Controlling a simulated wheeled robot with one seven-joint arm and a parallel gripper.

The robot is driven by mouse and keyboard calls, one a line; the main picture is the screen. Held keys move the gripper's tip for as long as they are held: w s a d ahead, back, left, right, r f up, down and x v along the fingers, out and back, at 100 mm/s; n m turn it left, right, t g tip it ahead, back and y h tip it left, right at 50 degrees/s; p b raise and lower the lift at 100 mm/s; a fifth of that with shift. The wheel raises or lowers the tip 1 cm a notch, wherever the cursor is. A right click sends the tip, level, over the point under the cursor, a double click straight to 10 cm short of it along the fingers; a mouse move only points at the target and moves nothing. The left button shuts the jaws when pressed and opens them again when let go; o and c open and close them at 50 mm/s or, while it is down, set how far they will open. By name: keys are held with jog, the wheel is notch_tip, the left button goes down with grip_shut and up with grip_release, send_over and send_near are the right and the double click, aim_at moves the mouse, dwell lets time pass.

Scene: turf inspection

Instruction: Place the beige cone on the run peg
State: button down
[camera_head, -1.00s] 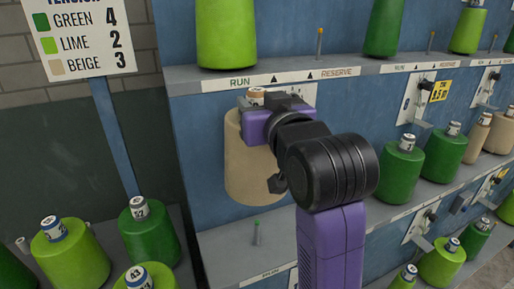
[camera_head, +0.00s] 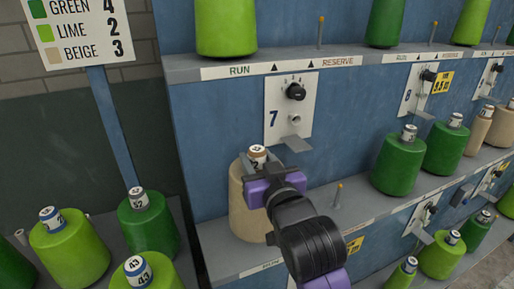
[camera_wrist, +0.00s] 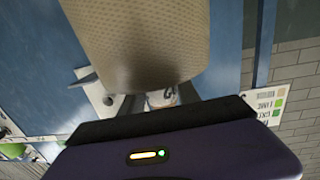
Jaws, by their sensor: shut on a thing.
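The beige cone (camera_head: 243,208) stands upright at the lower shelf (camera_head: 222,252), left of centre, below the plate marked 7. My gripper (camera_head: 262,172) is shut on the cone's top, by its labelled tube end (camera_head: 257,155). In the wrist view the beige cone (camera_wrist: 140,40) fills the upper middle, in front of the gripper's dark edge. The run peg at this place is hidden, apparently behind or under the cone. I cannot tell whether the cone's base touches the shelf or how far the peg is inside it.
A bare reserve peg (camera_head: 338,194) stands to the right on the same shelf. The control plate 7 (camera_head: 289,107) with knob and bracket is just above. Green cones (camera_head: 399,165) stand further right. Lime and green cones (camera_head: 149,222) crowd the lower left.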

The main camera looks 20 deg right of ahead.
jog(key=shift+f, duration=1.9)
jog(key=shift+f+b, duration=0.15)
jog(key=shift+b, duration=0.15)
jog(key=c, duration=0.9)
grip_release()
jog(key=shift+f, duration=0.25)
jog(key=s, duration=0.8)
jog(key=s+a+r+b, duration=0.1)
jog(key=s, duration=0.3)
jog(key=shift+f, duration=0.1)
